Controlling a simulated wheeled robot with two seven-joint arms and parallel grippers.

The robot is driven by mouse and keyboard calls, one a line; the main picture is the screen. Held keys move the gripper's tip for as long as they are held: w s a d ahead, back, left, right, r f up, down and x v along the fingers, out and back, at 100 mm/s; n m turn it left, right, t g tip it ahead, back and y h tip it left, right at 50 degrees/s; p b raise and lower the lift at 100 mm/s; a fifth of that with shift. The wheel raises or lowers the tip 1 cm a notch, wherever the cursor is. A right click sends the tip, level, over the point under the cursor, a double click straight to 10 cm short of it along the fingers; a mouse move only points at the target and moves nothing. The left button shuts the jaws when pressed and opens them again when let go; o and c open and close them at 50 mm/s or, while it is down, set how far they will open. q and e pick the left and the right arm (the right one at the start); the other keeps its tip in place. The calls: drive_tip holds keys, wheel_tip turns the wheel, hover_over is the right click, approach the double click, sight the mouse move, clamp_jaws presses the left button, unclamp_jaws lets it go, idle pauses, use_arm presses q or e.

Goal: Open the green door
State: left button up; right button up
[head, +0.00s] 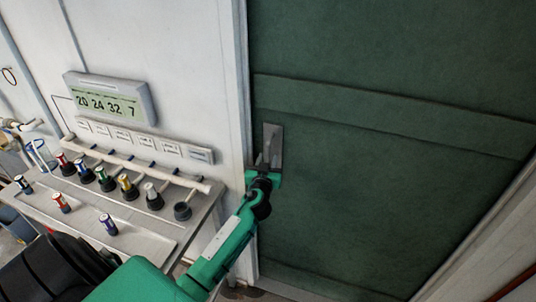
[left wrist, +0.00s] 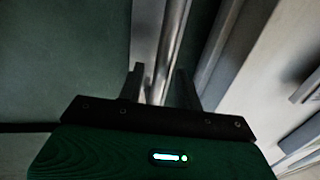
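The green door (head: 380,190) fills the right half of the head view and looks shut in its frame. A grey metal handle plate (head: 273,137) sits near its left edge. My left gripper (head: 268,170) is at the lower part of this plate and hides part of the handle. In the left wrist view, the two fingers of the left gripper (left wrist: 160,80) stand apart, with a grey metal part, probably the handle (left wrist: 153,85), between them. Contact with it cannot be told. The green door (left wrist: 60,60) also shows there. My right gripper is not in view.
A white wall panel with a numeric display (head: 108,103) is left of the door. Below it, a shelf (head: 190,222) carries several coloured cylinders, some in black holders. The white door frame (head: 242,80) runs between panel and door.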

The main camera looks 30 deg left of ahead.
use_arm(q)
drive_tip(key=shift+x, duration=0.85)
